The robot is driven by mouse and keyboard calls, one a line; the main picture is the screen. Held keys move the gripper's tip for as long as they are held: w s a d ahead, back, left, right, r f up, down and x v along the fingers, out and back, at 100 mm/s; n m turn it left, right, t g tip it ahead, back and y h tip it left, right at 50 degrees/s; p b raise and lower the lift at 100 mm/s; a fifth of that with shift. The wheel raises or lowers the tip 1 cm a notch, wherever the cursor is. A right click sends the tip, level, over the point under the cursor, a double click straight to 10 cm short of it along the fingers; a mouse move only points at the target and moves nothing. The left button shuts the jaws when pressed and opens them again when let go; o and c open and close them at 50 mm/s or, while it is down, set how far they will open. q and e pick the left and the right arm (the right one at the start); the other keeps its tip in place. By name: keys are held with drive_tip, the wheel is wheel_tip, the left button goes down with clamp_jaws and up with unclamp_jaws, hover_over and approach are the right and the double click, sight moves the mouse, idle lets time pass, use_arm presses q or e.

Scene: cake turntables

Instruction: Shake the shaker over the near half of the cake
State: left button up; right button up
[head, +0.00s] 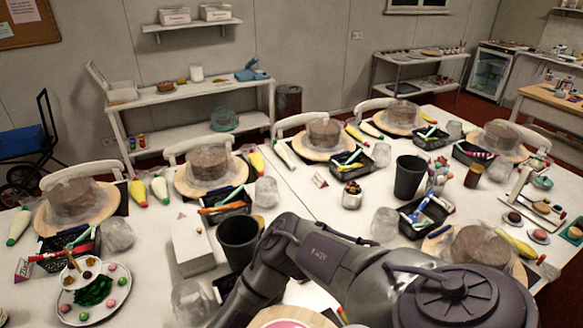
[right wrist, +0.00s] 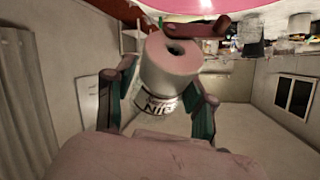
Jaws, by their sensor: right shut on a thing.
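My right gripper (right wrist: 160,86) is shut on the shaker (right wrist: 170,66) in the right wrist view, one finger on each side of it. The shaker is a pale cylinder with a dark hole in its end and a label with dark lettering. A pink round surface (right wrist: 235,8), which looks like the cake, fills the top edge of that view, beyond the shaker's holed end. In the head view only a sliver of the pink cake (head: 285,323) shows at the bottom edge, on a light wooden round. My right arm hides much of that area. My left gripper is not in view.
The white table (head: 300,195) carries several plastic-wrapped turntables, black trays and piping bags. A dark cup (head: 238,240) and a white box (head: 192,245) stand left of my arm. A plate of colourful decorations (head: 93,290) is at the lower left. Little table is bare near the arm.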

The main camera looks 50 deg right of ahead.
drive_tip(key=shift+s+d+r+p, duration=0.3)
drive_tip(key=shift+d+r, duration=0.05)
drive_tip(key=shift+r, duration=0.15)
drive_tip(key=shift+w+a+f+b, duration=0.25)
drive_tip(key=shift+w+f+b, duration=0.05)
drive_tip(key=shift+f+b, duration=0.4)
drive_tip(key=shift+r, duration=0.25)
drive_tip(key=shift+w+a+g+p, duration=0.15)
drive_tip(key=shift+g+p, duration=0.15)
